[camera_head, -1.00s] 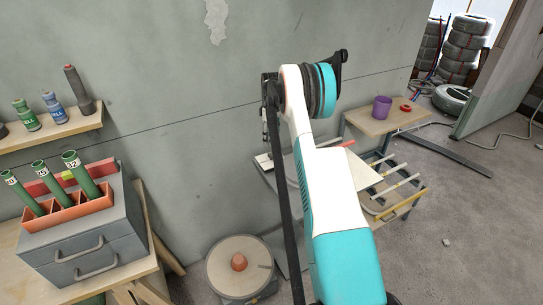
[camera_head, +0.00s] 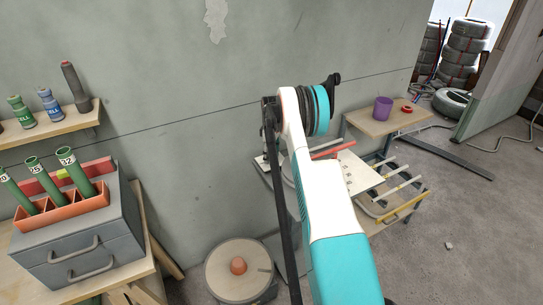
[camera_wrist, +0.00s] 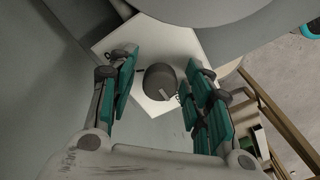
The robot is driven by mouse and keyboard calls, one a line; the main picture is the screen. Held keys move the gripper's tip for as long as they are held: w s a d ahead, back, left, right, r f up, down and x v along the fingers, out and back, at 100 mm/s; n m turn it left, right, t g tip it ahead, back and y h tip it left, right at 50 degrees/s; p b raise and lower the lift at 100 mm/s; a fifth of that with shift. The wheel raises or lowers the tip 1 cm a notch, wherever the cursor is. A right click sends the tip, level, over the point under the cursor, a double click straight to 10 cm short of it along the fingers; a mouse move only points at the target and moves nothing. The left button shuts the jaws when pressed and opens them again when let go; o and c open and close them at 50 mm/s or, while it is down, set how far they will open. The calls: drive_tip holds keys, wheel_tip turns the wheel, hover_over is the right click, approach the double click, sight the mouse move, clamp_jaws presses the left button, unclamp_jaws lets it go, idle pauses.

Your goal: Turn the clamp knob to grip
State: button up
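The clamp knob (camera_wrist: 160,82) is a dark grey round knob with a pale mark on its lower edge. It sits on a white plate (camera_wrist: 150,37) in the wrist view. My gripper (camera_wrist: 161,66) is open, with its teal-padded fingers spread to the left and right of the knob. A gap shows on both sides, and I see no contact. How far the fingertips are from the plate is hard to tell. In the head view my arm hides the gripper and the knob.
A bench with a white panel (camera_head: 358,172) and a red bar (camera_head: 333,150) stands behind my arm. A purple cup (camera_head: 383,108) stands on a small wooden table. A round drum (camera_head: 232,262) is on the floor left of my arm. A grey drawer box (camera_head: 85,240) is at left.

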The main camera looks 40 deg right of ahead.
drive_tip(key=c, duration=0.8)
drive_tip(key=m, duration=0.6)
drive_tip(key=shift+b, duration=0.3)
drive_tip(key=m, duration=1.1)
drive_tip(key=shift+m+b, duration=0.3)
drive_tip(key=shift+m, duration=0.1)
drive_tip(key=m, duration=0.5)
drive_tip(key=shift+m, duration=0.4)
